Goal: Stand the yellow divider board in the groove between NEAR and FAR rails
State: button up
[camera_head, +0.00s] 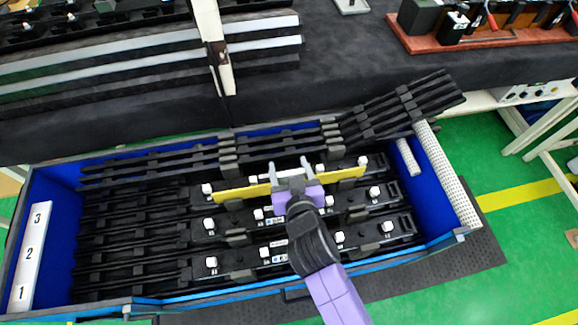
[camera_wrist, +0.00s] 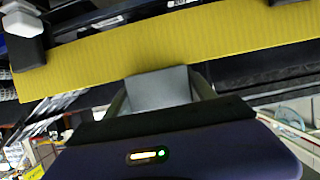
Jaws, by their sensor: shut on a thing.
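The yellow divider board (camera_head: 345,174) is a long thin strip lying across the black rails inside the blue crate in the head view. It slants slightly, its right end higher in the picture. My gripper (camera_head: 290,180) is shut on the board near its middle. In the wrist view the yellow board (camera_wrist: 190,45) crosses the whole upper part, with my gripper (camera_wrist: 160,88) at its lower edge. Black rails with white knobs (camera_head: 360,205) lie in rows below and around the board. I cannot tell which are NEAR and FAR, and the groove is not clearly visible.
The blue crate (camera_head: 448,205) has a white label strip (camera_head: 30,255) numbered 1 to 3 at its left. Loose black strips (camera_head: 400,105) rest across its back right corner, near a white perforated strip (camera_head: 447,175). A dark bench (camera_head: 330,70) stands behind.

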jog(key=shift+f+b, duration=1.75)
jog(key=shift+f, duration=0.3)
jog(key=o, duration=1.5)
jog(key=shift+s, duration=0.1)
jog(key=v, duration=0.7)
jog(key=shift+s+r, duration=0.1)
jog(key=shift+s, duration=0.05)
jog(key=shift+s+r, duration=0.1)
